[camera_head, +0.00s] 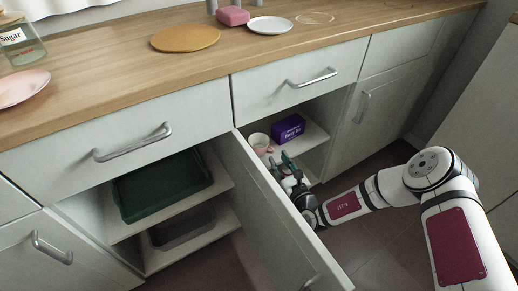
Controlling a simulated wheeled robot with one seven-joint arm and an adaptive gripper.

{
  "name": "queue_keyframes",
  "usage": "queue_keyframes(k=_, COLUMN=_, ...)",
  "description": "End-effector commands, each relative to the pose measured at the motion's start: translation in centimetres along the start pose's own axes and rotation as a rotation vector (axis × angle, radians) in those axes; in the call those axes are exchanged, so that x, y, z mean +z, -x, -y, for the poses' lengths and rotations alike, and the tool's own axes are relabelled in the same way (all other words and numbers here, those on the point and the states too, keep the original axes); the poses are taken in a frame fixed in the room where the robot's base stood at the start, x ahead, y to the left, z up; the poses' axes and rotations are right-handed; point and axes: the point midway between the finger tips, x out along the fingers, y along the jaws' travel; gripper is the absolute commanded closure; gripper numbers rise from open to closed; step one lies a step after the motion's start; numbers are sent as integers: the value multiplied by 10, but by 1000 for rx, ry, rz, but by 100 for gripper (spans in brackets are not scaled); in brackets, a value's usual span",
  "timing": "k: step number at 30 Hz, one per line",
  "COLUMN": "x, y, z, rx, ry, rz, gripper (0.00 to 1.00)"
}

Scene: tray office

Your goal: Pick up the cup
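A small pale cup (258,140) stands on the upper shelf inside the open cabinet, at the left of a purple box. A pinkish part shows at its lower right, too small to make out. My gripper (280,161) reaches into the cabinet opening, just in front of and below the cup. Its two fingertips look spread apart with nothing between them. The open cabinet door hides part of the gripper's left side. I see no clear contact with the cup.
The purple box (288,128) sits close to the cup's right. The open cabinet door (262,190) stands close to the left of my arm. A shelf (314,136) surrounds the box. The left cabinet holds a green tray (163,184). Plates and a jar stand on the counter (110,88).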

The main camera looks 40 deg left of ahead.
Motion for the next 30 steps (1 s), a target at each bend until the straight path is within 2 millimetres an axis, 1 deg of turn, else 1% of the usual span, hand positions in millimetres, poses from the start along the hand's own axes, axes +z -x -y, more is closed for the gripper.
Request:
queue_keyframes(k=6, x=-2, y=-30, z=-1, rx=2, ry=2, rz=3, gripper=70)
queue_keyframes(k=9, x=-2, y=-39, z=0, rx=1, ry=1, rz=2, gripper=70)
queue_keyframes(k=16, x=0, y=-41, z=0, rx=1, ry=-1, rz=0, gripper=70)
queue_keyframes(k=17, x=0, y=-41, z=0, rx=1, ry=-1, rz=1, gripper=77)
queue_keyframes(k=18, x=0, y=-41, z=0, rx=1, ry=-1, rz=1, gripper=86)
queue_keyframes(k=20, x=0, y=-41, z=0, rx=1, ry=-1, rz=1, gripper=99)
queue_keyframes(k=30, x=0, y=-41, z=0, rx=0, ry=0, rz=2, gripper=100)
